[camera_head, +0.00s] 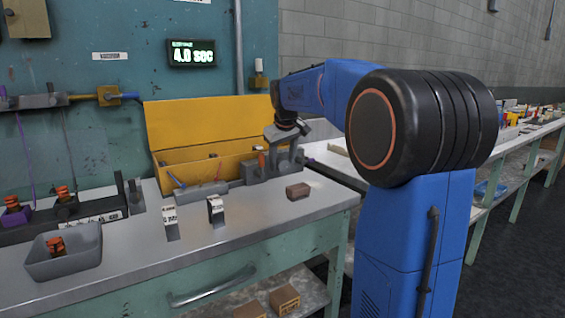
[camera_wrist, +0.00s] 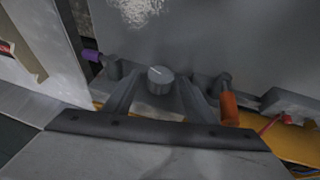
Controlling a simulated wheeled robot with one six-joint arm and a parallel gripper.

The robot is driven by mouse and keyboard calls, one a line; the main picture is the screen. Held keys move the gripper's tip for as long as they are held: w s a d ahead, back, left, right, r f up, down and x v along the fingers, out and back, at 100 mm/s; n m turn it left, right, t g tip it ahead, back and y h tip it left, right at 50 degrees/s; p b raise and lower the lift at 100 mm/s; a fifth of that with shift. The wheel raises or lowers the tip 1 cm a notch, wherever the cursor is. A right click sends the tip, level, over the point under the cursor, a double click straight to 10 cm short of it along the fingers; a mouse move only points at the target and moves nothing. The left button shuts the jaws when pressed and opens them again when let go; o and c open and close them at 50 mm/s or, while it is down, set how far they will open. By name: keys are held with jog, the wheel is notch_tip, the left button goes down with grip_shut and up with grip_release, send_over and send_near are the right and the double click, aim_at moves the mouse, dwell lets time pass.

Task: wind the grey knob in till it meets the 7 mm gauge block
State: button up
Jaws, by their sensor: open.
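The grey knob (camera_wrist: 160,77) shows in the wrist view as a short round cap with a pale line on its top. My gripper (camera_wrist: 160,92) is open, with one finger to each side of the knob; I cannot tell whether either finger touches it. In the head view my gripper (camera_head: 287,158) points down over a grey fixture (camera_head: 258,174) on the bench, and the knob is hidden there. A pale flat piece (camera_wrist: 158,113) shows below the knob in the wrist view. I cannot tell whether it is the 7 mm gauge block, and the knob's gap is hidden.
An orange handle (camera_wrist: 229,106) stands close to the right of my gripper in the wrist view. A yellow open box (camera_head: 205,130) is behind the fixture. A brown block (camera_head: 298,191), small label stands (camera_head: 216,209) and a grey tray (camera_head: 64,265) are on the bench. The front middle is clear.

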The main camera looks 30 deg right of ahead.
jog(key=shift+w+d+f, duration=0.1)
jog(key=shift+w+f, duration=0.05)
jog(key=shift+f, duration=0.2)
jog(key=c, duration=1)
jog(key=shift+c, duration=0.2)
jog(key=y, duration=0.2)
jog(key=shift+d+m+y, duration=0.3)
jog(key=shift+d, duration=0.05)
jog(key=y, duration=0.2)
jog(key=shift+d+m+y, duration=0.25)
jog(key=shift+m+y, duration=0.05)
jog(key=y, duration=0.3)
jog(key=m+y, duration=0.1)
jog(key=y, duration=0.1)
jog(key=shift+d+f, duration=0.25)
jog(key=shift+d, duration=0.05)
